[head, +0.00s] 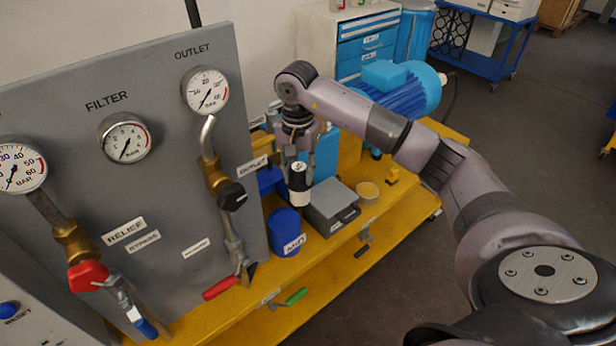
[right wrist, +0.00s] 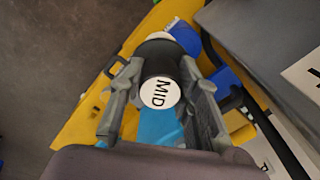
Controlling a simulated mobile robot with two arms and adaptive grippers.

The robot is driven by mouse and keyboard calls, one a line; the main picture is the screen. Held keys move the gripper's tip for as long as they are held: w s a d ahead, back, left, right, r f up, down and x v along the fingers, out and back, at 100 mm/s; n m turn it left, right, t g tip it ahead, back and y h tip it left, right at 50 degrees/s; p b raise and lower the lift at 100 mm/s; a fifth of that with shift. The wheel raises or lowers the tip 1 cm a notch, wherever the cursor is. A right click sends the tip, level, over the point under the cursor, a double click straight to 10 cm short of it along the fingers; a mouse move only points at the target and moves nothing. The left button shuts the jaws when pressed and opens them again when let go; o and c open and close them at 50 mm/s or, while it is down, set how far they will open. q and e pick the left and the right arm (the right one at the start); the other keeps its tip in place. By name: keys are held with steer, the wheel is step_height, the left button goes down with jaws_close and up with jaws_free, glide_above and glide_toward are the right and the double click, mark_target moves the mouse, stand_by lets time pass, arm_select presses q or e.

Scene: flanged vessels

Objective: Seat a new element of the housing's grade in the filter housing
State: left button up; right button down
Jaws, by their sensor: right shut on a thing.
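My right gripper (head: 298,168) points down beside the panel and is shut on a filter element (head: 299,180), white with a black band. In the right wrist view my right gripper (right wrist: 158,75) has a finger on each side of the element (right wrist: 160,92), whose white end face reads "MID". In the head view the element is above and just behind a blue cylinder (head: 285,238) with a white label that seems to read "MID". The cylinder may be the filter housing; its inside cannot be made out. My left gripper is out of view.
The grey panel (head: 80,120) with gauges and valves stands close on the left. A grey box (head: 331,204) and a round tan-topped tin (head: 368,192) stand on the yellow bench (head: 375,228). A blue motor (head: 410,90) is behind my arm. A red-handled valve (head: 220,288) is near the cylinder.

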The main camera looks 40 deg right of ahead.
steer(key=w+f+b, duration=0.5)
steer(key=w, duration=0.3)
steer(key=shift+w+a+f, duration=0.25)
steer(key=shift+a+f, duration=0.1)
steer(key=shift+f, duration=0.05)
stand_by(0.4)
